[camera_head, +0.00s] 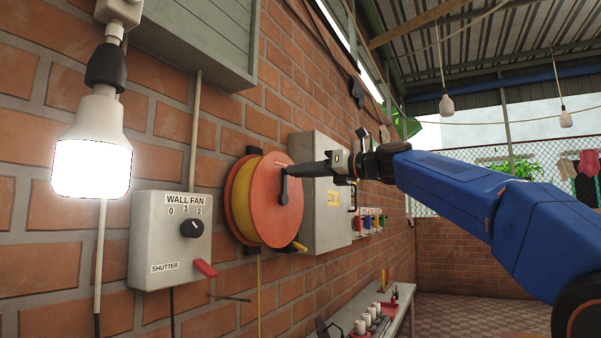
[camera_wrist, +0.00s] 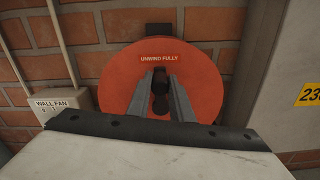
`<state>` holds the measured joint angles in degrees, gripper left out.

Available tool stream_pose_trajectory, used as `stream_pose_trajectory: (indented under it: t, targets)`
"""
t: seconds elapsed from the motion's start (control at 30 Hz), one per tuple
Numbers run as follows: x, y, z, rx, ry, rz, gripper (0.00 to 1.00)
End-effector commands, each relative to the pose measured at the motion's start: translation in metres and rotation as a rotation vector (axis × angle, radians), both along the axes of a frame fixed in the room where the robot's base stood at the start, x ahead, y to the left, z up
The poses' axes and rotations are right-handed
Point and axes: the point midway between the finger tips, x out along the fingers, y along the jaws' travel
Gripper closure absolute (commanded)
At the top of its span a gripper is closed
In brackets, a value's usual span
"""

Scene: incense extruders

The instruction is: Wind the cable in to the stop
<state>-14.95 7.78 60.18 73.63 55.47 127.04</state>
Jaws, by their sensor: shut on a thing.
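An orange cable reel (camera_head: 277,212) with yellow cable (camera_head: 241,200) wound on its drum is mounted on the brick wall. In the wrist view the reel face (camera_wrist: 119,78) bears a label reading "UNWIND FULLY". A dark crank handle (camera_head: 284,186) stands on the reel face, its arm pointing down from the knob at the top. My gripper (camera_head: 290,170) reaches in from the right and is shut on the crank's knob, which shows dark between the fingers in the wrist view (camera_wrist: 160,85). A yellow cable end piece (camera_head: 299,246) shows at the reel's lower right.
A wall fan switch box (camera_head: 150,240) with a knob and red lever is left of the reel. A grey cabinet (camera_head: 325,225) stands close on its right. A glowing lamp (camera_head: 92,150) hangs at left. A bench (camera_head: 402,304) with several items lies below right.

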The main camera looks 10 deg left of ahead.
Motion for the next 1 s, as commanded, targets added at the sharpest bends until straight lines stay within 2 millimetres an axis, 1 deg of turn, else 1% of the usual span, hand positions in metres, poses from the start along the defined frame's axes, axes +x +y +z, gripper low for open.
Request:
stream_pose_trajectory:
  t: [0.1,0.13,0.17,0.2,0.47,0.57,0.63,0.77,1.0]
  targets:
    - [0.001,-0.001,0.0,0.0,0.0,-0.003,1.0]
    - [0.001,-0.001,0.0,0.0,0.0,-0.003,0.73]
    - [0.001,-0.001,0.0,0.0,0.0,-0.003,0.66]
    - [0.001,-0.001,0.0,0.001,0.0,-0.002,0.61]
    - [0.0,-0.001,0.0,0.0,-0.001,-0.001,0.61]
    - [-0.001,-0.004,0.0,0.0,-0.001,-0.002,0.61]
    - [-0.003,-0.01,0.0,0.0,0.0,-0.003,0.61]
    - [-0.011,-0.028,0.001,0.001,-0.001,-0.004,0.61]
    - [-0.029,-0.073,0.0,0.0,-0.001,-0.006,0.61]
